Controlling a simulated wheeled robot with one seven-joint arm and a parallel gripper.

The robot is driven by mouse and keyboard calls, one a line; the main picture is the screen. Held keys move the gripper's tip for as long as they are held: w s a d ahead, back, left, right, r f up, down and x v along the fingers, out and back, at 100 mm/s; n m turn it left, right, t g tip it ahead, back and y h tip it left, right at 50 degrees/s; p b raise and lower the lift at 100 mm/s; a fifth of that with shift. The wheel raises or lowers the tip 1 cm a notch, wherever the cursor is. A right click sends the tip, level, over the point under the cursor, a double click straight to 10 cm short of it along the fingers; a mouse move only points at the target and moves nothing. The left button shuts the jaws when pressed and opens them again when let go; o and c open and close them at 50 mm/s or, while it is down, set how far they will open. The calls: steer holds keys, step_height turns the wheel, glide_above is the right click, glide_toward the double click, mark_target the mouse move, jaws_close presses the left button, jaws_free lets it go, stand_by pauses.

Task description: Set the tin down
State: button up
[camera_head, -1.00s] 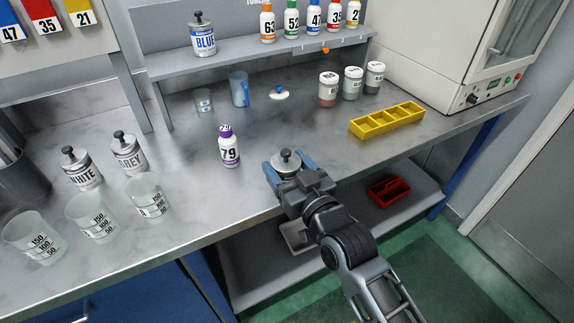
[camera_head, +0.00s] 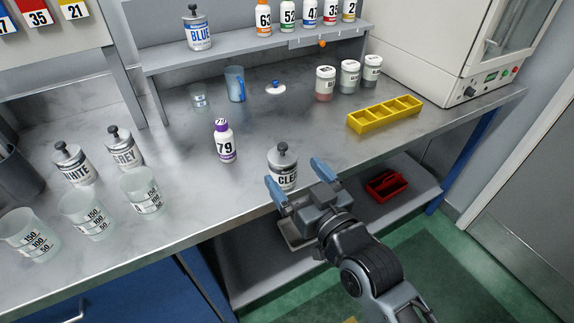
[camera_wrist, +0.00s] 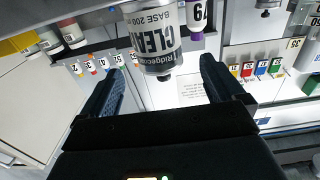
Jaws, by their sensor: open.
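The tin (camera_head: 283,172), silver with a dark knob on its lid and a label starting "CLE", stands upright on the grey bench near its front edge. It also shows in the wrist view (camera_wrist: 155,38), upside down there and just beyond the fingers. My gripper (camera_head: 297,182) is open and empty. Its blue fingers are apart, on the front side of the tin, and the tin is clear of the palm. The tin's lower right side is close to the fingers in the head view.
A purple-capped bottle 79 (camera_head: 224,142) stands left of the tin. A yellow divided tray (camera_head: 385,115) lies to the right. WHITE (camera_head: 74,165) and GREY (camera_head: 124,148) tins and several beakers stand at left. A red caddy (camera_head: 389,186) sits on the lower shelf.

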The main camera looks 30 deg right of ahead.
steer(key=s, duration=0.6)
steer(key=shift+s+b, duration=0.25)
steer(key=shift+b, duration=0.15)
steer(key=s+f+g, duration=0.1)
steer(key=s+f, duration=0.1)
steer(key=s, duration=1.4)
steer(key=shift+f+g, duration=0.3)
steer(key=shift+f, duration=0.05)
steer(key=shift+g, duration=0.8)
steer(key=v, duration=1.3)
